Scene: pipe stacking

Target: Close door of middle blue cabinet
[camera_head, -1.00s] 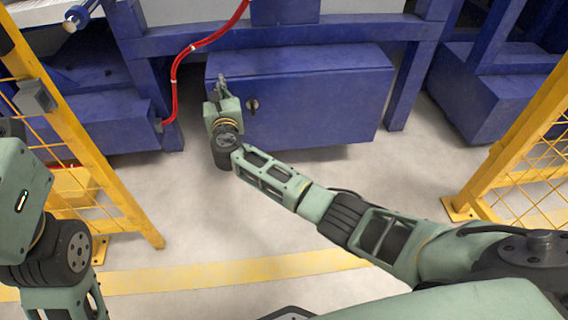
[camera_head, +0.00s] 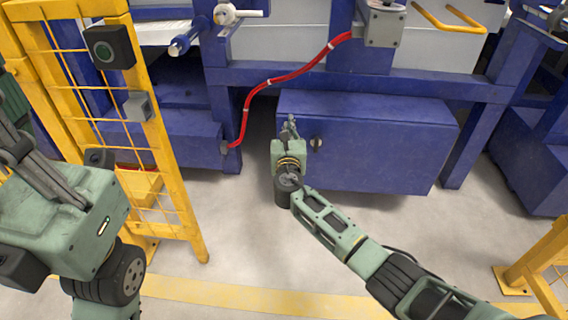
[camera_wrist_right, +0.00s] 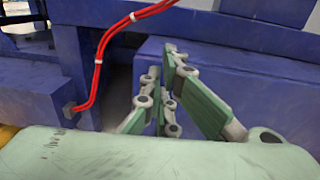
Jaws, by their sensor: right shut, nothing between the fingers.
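The middle blue cabinet (camera_head: 385,145) is a wide box under the blue frame in the head view. Its front door looks flush with the box, with no gap that I can make out. A dark handle (camera_head: 316,144) sits near the door's left edge. My right gripper (camera_head: 290,125) is shut and empty, at the door's upper left, left of the handle. I cannot tell whether it touches the door. In the right wrist view its fingers (camera_wrist_right: 164,75) stand before the blue cabinet face (camera_wrist_right: 215,75). My left gripper (camera_head: 25,150) is partly in view at the left edge; its jaw state is unclear.
A red hose (camera_head: 247,105) hangs left of the cabinet. A yellow mesh fence (camera_head: 185,180) stands at the left, close to my left arm, and another yellow fence post (camera_head: 545,260) is at lower right. Grey floor (camera_head: 235,235) before the cabinet is clear.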

